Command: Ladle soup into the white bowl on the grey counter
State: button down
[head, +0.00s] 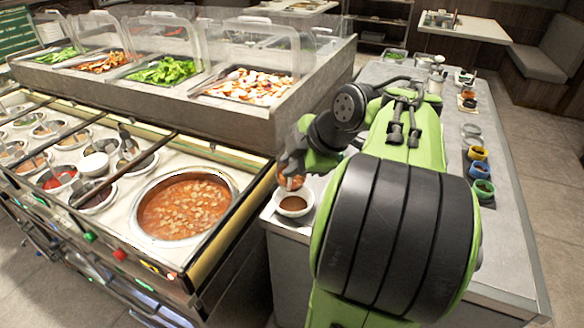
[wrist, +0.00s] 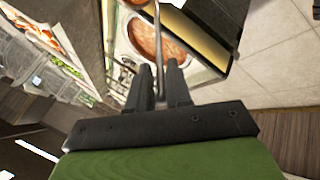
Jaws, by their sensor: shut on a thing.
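The white bowl (head: 293,204) stands at the left edge of the grey counter (head: 390,285), with something brown inside it. My gripper (head: 291,165) is above and just behind the bowl in the head view. In the wrist view, my gripper (wrist: 160,80) is shut on the thin metal handle of the ladle (wrist: 158,45), which runs up out of the picture. An orange-brown patch at the ladle's end shows close above the bowl's far side; whether it touches the rim I cannot tell. The soup pot (head: 185,205), full of orange-red soup with pale pieces, is left of the counter.
A serving station with several small sauce wells (head: 92,160) surrounds the pot's left side. Salad trays (head: 250,87) under clear guards stand behind it. Small colored cups (head: 480,170) line the counter's right side. My arm hides much of the counter's middle.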

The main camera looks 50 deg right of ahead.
jog(key=s+a+f+n+t+h+b, duration=0.1)
jog(key=s+a+f+t+h+b, duration=0.2)
jog(key=f+b, duration=0.5)
jog(key=shift+s+a+f+n+t, duration=0.15)
jog(key=shift+s+f+n+t, duration=0.4)
jog(key=shift+t, duration=0.85)
jog(key=shift+s, duration=0.2)
jog(key=w+d+r+g+y+p, duration=0.1)
jog(key=w+r+g+p, duration=0.1)
jog(key=p, duration=0.5)
jog(key=w+d+r+m+g+y+p, duration=0.1)
jog(key=r+g+p, duration=0.1)
jog(key=r+p, duration=0.3)
jog(key=w+d+r+m+g+y+p, duration=0.1)
jog(key=r+p, duration=0.3)
jog(key=p, duration=0.7)
jog(key=shift+w+d+g+y, duration=0.3)
jog(key=shift+w+d+g, duration=0.25)
jog(key=shift+w+g, duration=0.3)
jog(key=w+g+p, duration=0.1)
jog(key=p, duration=0.2)
jog(key=w+d+r+y+p, duration=0.1)
jog(key=p, duration=0.2)
jog(key=w+d+m+g+p, duration=0.1)
jog(key=p, duration=0.2)
jog(key=shift+w+d+r+g+y, duration=0.2)
jog(key=shift+d+r+g+y, duration=0.05)
jog(key=shift+r+g+y, duration=0.1)
